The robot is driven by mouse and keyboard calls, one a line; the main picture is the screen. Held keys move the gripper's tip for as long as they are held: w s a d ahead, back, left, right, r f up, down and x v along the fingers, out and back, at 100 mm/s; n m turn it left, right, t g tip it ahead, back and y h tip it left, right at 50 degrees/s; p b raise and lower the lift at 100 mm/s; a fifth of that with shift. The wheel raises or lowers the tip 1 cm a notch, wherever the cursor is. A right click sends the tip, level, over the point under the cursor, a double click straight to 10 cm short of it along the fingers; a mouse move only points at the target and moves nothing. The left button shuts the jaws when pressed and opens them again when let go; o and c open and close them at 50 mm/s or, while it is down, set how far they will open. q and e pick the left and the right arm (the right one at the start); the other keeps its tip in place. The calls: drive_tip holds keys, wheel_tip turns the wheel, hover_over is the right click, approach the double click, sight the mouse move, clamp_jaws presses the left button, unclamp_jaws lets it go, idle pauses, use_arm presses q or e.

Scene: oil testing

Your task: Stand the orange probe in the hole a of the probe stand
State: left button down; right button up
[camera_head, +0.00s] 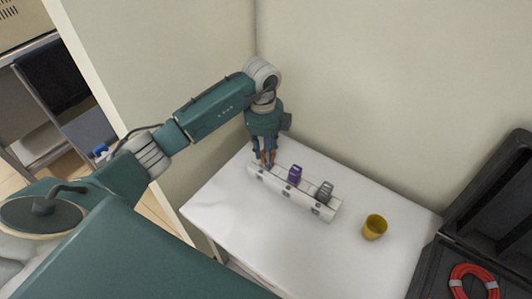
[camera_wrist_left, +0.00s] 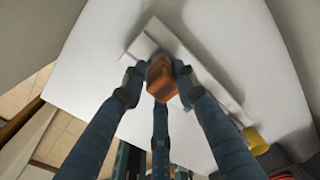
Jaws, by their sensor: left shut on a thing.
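My left gripper (camera_head: 263,158) points down over the left end of the white probe stand (camera_head: 322,210). It is shut on the orange probe (camera_head: 267,155), of which only a sliver shows between the fingers in the head view. In the left wrist view the probe (camera_wrist_left: 161,78) shows as an orange block between the fingertips, above the stand (camera_wrist_left: 158,33). A purple probe (camera_head: 295,174) and a grey probe (camera_head: 324,191) stand in the stand. The probe's lower end and the hole under it are hidden, so I cannot tell whether it is inserted. My right gripper is out of view.
A yellow cup (camera_head: 374,227) stands on the white table (camera_head: 236,214) right of the stand. An open black case (camera_head: 450,255) with a red coil (camera_head: 473,283) lies beyond the table's right edge. Walls rise close behind the table. The table's front left is clear.

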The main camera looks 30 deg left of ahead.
use_arm(q)
drive_tip(key=shift+f, duration=0.45)
drive_tip(key=c, duration=1.6)
unclamp_jaws()
drive_tip(key=shift+c, duration=0.2)
drive_tip(key=shift+a+r+p, duration=0.15)
drive_tip(key=shift+r+p, duration=1.85)
drive_tip(key=shift+r, duration=0.75)
drive_tip(key=shift+a+r+p, duration=0.1)
drive_tip(key=shift+r+p, duration=1.9)
drive_tip(key=shift+r, duration=0.75)
